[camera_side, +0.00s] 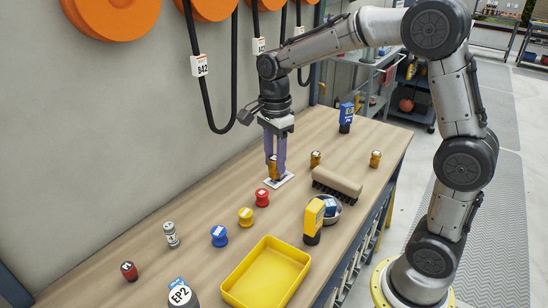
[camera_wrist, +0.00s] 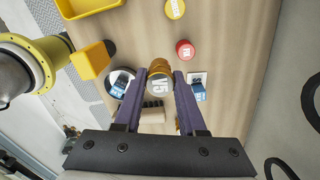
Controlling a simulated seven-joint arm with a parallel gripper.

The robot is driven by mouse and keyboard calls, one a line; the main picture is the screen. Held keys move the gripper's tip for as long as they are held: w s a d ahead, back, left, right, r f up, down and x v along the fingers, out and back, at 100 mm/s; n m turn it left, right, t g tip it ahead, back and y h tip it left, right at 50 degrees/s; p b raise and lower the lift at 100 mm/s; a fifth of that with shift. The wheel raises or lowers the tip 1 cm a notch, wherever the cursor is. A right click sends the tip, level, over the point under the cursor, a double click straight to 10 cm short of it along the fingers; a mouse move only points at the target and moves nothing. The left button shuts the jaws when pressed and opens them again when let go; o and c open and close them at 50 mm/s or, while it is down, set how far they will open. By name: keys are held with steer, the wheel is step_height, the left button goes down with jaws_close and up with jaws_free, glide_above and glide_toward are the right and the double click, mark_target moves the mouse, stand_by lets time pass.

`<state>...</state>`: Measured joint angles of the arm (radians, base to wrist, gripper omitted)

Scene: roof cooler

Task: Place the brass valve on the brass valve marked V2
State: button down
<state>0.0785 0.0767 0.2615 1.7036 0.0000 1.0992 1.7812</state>
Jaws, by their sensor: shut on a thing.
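My gripper (camera_side: 276,168) is upright over the left-middle part of the bench, shut on a brass valve (camera_side: 273,173). The held valve shows between the fingertips in the wrist view (camera_wrist: 160,80), with a white top whose mark seems to read V5. It is over or on a small white card (camera_side: 284,181); I cannot tell whether it touches. Two other brass valves stand further back: one behind the brush (camera_side: 315,159), one near the bench's right edge (camera_side: 375,159). Their marks are too small to read, so I cannot tell which is V2.
Red (camera_side: 262,197), yellow (camera_side: 245,217) and blue (camera_side: 219,236) valves stand nearer, with a yellow tray (camera_side: 235,299). A blue device (camera_side: 346,118) stands at the back.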

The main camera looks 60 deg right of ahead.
steer(key=shift+s+r+n, duration=0.1)
steer(key=shift+s+n, duration=0.3)
steer(key=shift+n, duration=0.3)
steer(key=s+d+r, duration=0.3)
steer(key=s+d, duration=0.1)
steer(key=d, duration=0.5)
steer(key=s+d+r, duration=0.3)
steer(key=s+d, duration=0.2)
steer(key=d, duration=0.3)
glide_above(316, 154)
step_height(316, 154, down, 10)
steer(key=shift+f, duration=0.1)
steer(key=shift+w+d+f, duration=0.1)
steer(key=shift+f, duration=1.5)
steer(key=shift+f, duration=0.2)
steer(key=shift+c, duration=2.4)
jaws_free()
